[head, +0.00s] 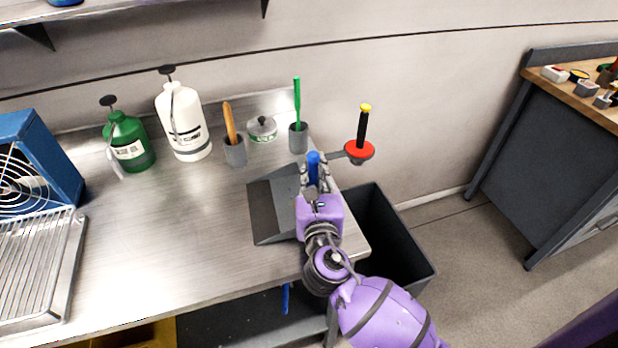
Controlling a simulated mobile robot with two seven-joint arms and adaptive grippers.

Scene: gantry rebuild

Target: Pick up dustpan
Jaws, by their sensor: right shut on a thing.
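The dustpan (267,212) is dark grey with a wide flat pan, near the right end of the metal worktop. A blue handle (313,160) stands up at its right side, inside my right gripper. My right gripper (315,178) is shut on this blue handle, with the purple wrist and arm reaching in from the lower right. The gripper and wrist hide where the handle meets the pan. I cannot tell whether the pan touches the worktop. My left gripper is not in view.
On the worktop (160,240) stand green (128,143) and white (184,122) sprayers, grey cups with brushes (235,150) (298,137), and a lidded tin (262,130). A red disc with a black handle (359,150) sits beyond the right edge. A black bin (405,250) stands below it.

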